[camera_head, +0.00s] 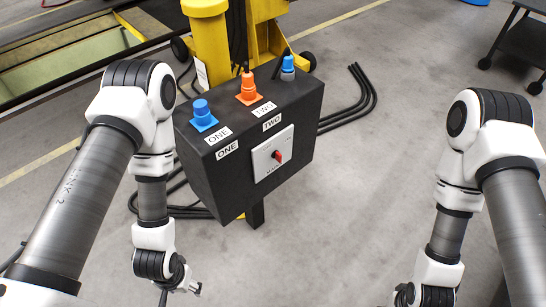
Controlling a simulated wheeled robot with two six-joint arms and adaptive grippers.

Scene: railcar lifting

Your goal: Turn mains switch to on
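The mains switch (277,156) is a red rotary knob on a white plate (263,166) on the front face of a black control box (222,187). The knob looks tilted; I cannot read which label it points to. My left gripper (194,289) is low in front of the box, below and left of the switch, apart from it. It is small in view, and its finger opening is unclear. My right arm comes in from the right. Its wrist reaches the bottom edge, and its gripper is cut off below the picture.
On the box top are a blue plug (202,112), an orange plug (247,88) and a grey-blue connector (288,67), with ONE and TWO labels. A yellow lifting column (209,45) stands behind. Black cables (352,112) lie on the floor. A dark cart (520,42) is at upper right.

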